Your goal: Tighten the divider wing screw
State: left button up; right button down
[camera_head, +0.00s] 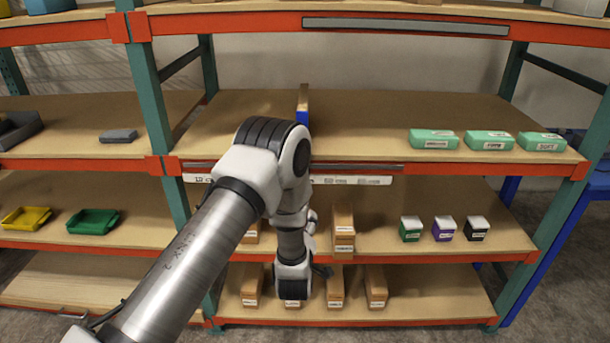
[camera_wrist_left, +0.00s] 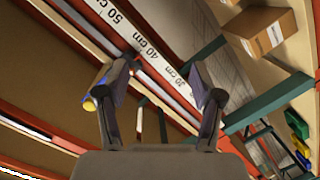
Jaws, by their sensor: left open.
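The divider (camera_head: 303,103), a tan upright panel with a blue part low at its front, stands on the middle shelf. Its lower front is partly behind my left arm in the head view. In the left wrist view a blue part (camera_wrist_left: 99,80) with a round yellow knob (camera_wrist_left: 90,104), which looks like the wing screw, shows beside the left-hand finger. That finger partly covers the blue part. My left gripper (camera_wrist_left: 158,90) is open, with nothing seen between its fingers, and the knob lies outside them. My right gripper is not in view.
A shelf-edge ruler (camera_wrist_left: 150,55) marked in cm runs behind the fingers. Green boxes (camera_head: 489,140) stand on the right of the middle shelf. Small coloured boxes (camera_head: 443,229) and brown cartons (camera_head: 343,232) are below. Bare shelf surface (camera_head: 365,125) lies right of the divider.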

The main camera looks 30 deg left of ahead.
pick_arm(q)
jog(key=w+a+r+n+t+y, duration=0.1)
jog(key=w+a+r+n+y, duration=0.15)
jog(key=r, duration=0.55)
jog(key=w+a+m+h+p, duration=0.1)
jog(key=w+a+p, duration=0.1)
jog(key=w, duration=0.5)
jog(key=shift+a, duration=0.9)
jog(key=shift+w, duration=0.1)
jog(key=c, duration=1.2)
